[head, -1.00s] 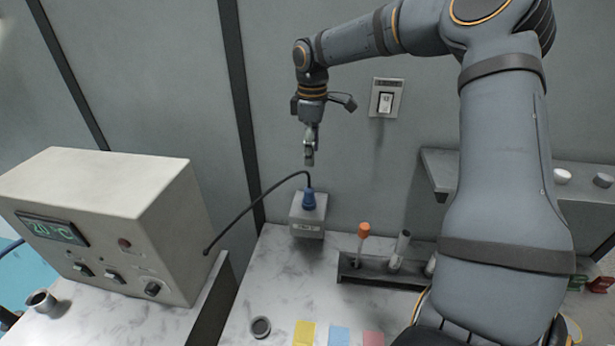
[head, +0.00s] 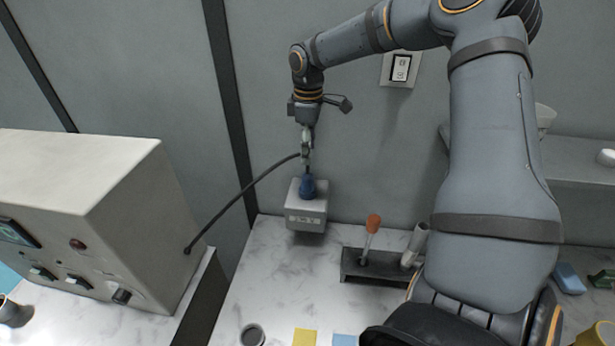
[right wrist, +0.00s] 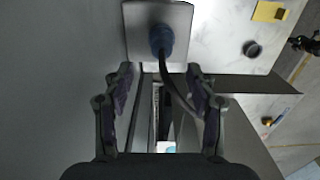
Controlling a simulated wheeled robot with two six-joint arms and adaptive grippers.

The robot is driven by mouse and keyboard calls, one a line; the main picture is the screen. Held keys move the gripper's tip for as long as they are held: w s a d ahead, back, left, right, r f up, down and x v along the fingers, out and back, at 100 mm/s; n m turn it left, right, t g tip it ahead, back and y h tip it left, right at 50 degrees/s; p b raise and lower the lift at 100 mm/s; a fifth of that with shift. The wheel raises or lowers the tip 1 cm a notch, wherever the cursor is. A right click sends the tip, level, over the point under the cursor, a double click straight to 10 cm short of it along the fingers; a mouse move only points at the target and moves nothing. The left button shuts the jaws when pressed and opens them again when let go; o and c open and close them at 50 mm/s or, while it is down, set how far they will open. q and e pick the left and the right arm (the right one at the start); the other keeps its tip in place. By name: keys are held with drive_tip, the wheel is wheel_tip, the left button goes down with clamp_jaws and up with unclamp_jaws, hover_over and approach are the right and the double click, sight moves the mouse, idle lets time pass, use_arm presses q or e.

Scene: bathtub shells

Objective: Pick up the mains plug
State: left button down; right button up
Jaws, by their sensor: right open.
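The blue mains plug (head: 308,186) sits on top of a light grey socket box (head: 306,213) against the back wall, with a black cable (head: 240,197) rising from it and running left to the beige instrument. My right gripper (head: 306,158) is just above the plug, pointing down, beside the cable's upper bend. In the right wrist view the gripper (right wrist: 160,85) is open, its fingers apart. The plug (right wrist: 161,40) shows beyond the fingertips, and the cable passes back between the fingers. I cannot tell whether a finger touches the cable. My left gripper is not in view.
The beige instrument (head: 85,200) with switches stands at the left. A dark rack (head: 380,266) with an orange-topped tube (head: 372,228) stands right of the box. A wall switch (head: 401,68) is behind my arm. The marble counter in front of the box is largely clear.

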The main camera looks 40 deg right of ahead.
sight(308, 174)
drive_tip(key=shift+f, duration=0.75)
wheel_tip(308, 174, down, 5)
drive_tip(key=p, duration=0.3)
drive_tip(key=shift+s+a+r, duration=0.1)
drive_tip(key=shift+a+r, duration=0.05)
drive_tip(key=shift+r, duration=0.05)
drive_tip(key=shift+f, duration=0.35)
drive_tip(key=shift+r, duration=0.1)
clamp_jaws()
